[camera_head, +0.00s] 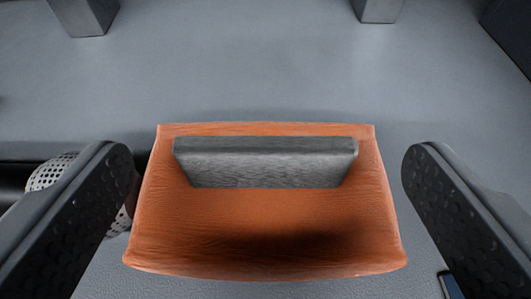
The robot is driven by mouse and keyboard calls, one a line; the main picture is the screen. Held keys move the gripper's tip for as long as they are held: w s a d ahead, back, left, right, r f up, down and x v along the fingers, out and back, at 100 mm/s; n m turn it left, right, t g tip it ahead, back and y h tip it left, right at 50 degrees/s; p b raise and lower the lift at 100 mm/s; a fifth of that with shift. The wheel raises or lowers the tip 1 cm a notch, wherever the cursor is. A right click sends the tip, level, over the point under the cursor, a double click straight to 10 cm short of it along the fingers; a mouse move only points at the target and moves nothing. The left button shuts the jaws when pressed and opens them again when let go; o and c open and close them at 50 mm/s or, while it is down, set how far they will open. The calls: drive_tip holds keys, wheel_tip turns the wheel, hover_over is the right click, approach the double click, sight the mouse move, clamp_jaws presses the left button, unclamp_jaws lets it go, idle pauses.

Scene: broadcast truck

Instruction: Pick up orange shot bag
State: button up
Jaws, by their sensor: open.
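The orange shot bag (265,225) lies in the middle of the camera view on a grey surface. A grey strap or handle (265,165) runs across its upper part. My gripper (270,170) is open, with one dark padded finger on each side of the bag. The right finger stands apart from the bag in the picture. The left finger overlaps the view near the bag's left edge, and I cannot tell whether it touches. Nothing is held. A shadow falls on the bag's near part.
A perforated light-coloured object (50,172) with a dark body is partly hidden behind the left finger, close to the bag. A small dark flat item (449,285) shows at the lower right. Two grey blocks (84,15) (378,10) stand at the far edge. The grey surface (260,65) beyond the bag is clear.

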sight(264, 154)
drive_tip(key=shift+b+x, duration=0.55)
drive_tip(key=shift+x, duration=2.2)
drive_tip(key=shift+a, duration=0.1)
drive_tip(key=c, duration=1.8)
